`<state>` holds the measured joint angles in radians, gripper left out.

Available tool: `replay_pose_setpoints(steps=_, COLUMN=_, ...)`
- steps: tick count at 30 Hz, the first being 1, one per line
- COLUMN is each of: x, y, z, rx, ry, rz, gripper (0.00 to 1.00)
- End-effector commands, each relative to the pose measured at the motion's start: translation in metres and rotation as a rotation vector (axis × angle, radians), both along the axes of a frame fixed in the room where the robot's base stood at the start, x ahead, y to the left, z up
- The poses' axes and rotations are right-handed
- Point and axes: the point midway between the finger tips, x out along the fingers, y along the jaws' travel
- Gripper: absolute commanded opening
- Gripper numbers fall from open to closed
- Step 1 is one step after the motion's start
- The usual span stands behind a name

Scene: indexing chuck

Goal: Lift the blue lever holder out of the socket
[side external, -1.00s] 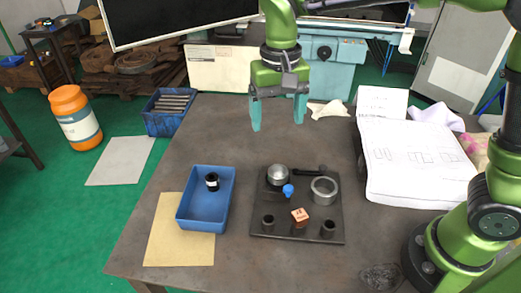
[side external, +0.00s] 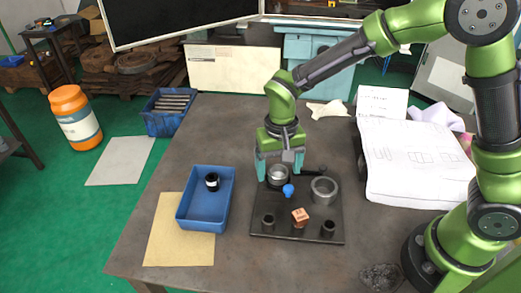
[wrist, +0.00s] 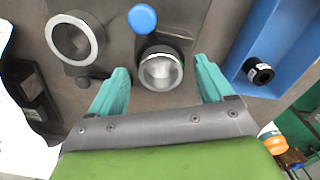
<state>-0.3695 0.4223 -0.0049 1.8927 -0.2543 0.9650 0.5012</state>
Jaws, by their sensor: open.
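The blue round knob (side external: 288,190) of the lever holder stands on the dark base plate (side external: 258,236), close in front of a silver-rimmed round cup (side external: 279,180). In the wrist view the blue knob (wrist: 142,18) shows beyond the cup (wrist: 160,72), and what is under the knob is hidden. My gripper (side external: 279,172) is open and low over the back left of the plate. Its teal fingers (wrist: 162,72) stand on either side of the silver cup, with visible gaps in the wrist view. The blue knob is outside the fingers.
A blue tray (side external: 205,212) with a black part (side external: 212,181) stands to the left. An open paper booklet (side external: 415,170) lies to the right.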

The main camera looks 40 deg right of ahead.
Motion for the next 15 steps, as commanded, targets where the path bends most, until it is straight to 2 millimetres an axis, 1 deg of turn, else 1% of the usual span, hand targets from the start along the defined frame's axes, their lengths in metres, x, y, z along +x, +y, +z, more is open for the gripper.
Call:
replay_pose_setpoints(steps=1, x=-0.0007, y=0.0005, z=-0.007, rx=-0.001, ry=0.004, rz=0.0, gripper=0.81)
replay_pose_setpoints(steps=3, x=-0.0006, y=0.0007, z=-0.0127, rx=0.0, ry=0.002, rz=0.001, gripper=0.81)
replay_pose_setpoints(steps=11, x=-0.0002, y=0.001, z=-0.015, rx=0.001, ry=0.0, rz=0.001, gripper=0.81)
replay_pose_setpoints(steps=14, x=-0.0002, y=0.0011, z=-0.0148, rx=0.001, ry=0.0, rz=0.001, gripper=0.67)
replay_pose_setpoints(steps=15, x=-0.0002, y=0.0011, z=-0.0148, rx=0.001, ry=0.0, rz=0.001, gripper=0.61)
